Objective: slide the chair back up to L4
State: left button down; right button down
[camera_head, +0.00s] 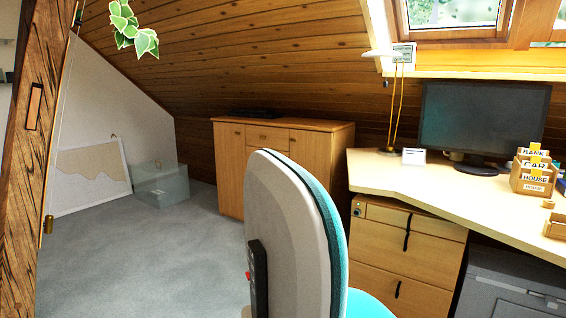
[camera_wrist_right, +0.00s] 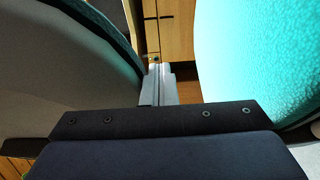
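The chair stands in front of the desk, seen from its back side in the head view. Its backrest (camera_head: 290,225) has a pale shell and a teal cushion, and part of the teal seat (camera_head: 368,304) shows below. A black bracket (camera_head: 258,280) with a red spot is on the shell. In the right wrist view the pale shell (camera_wrist_right: 55,80) is at left and a large teal cushion (camera_wrist_right: 255,60) at right. My left gripper is out of view. No L4 marking is readable.
The wooden desk (camera_head: 400,183) with drawers (camera_head: 405,245) and a grey cabinet (camera_head: 510,285) is at right. A low wooden cupboard (camera_head: 232,165) stands behind the chair. A clear box (camera_head: 160,185) is near the left wall. Grey carpet (camera_head: 140,260) lies open at left.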

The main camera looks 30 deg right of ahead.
jog(key=shift+w+r+p, duration=0.1)
jog(key=shift+r+p, duration=0.75)
jog(key=shift+r, duration=0.35)
jog(key=shift+r+p, duration=2.95)
jog(key=shift+r, duration=0.55)
dwell(1.3)
jog(key=shift+f, duration=0.1)
notch_tip(320, 180, down, 5)
jog(key=b, duration=0.4)
jog(key=shift+r, duration=0.2)
jog(key=shift+a, duration=0.1)
jog(key=shift+a, duration=0.35)
jog(key=w+a, duration=0.2)
jog(key=a, duration=0.7)
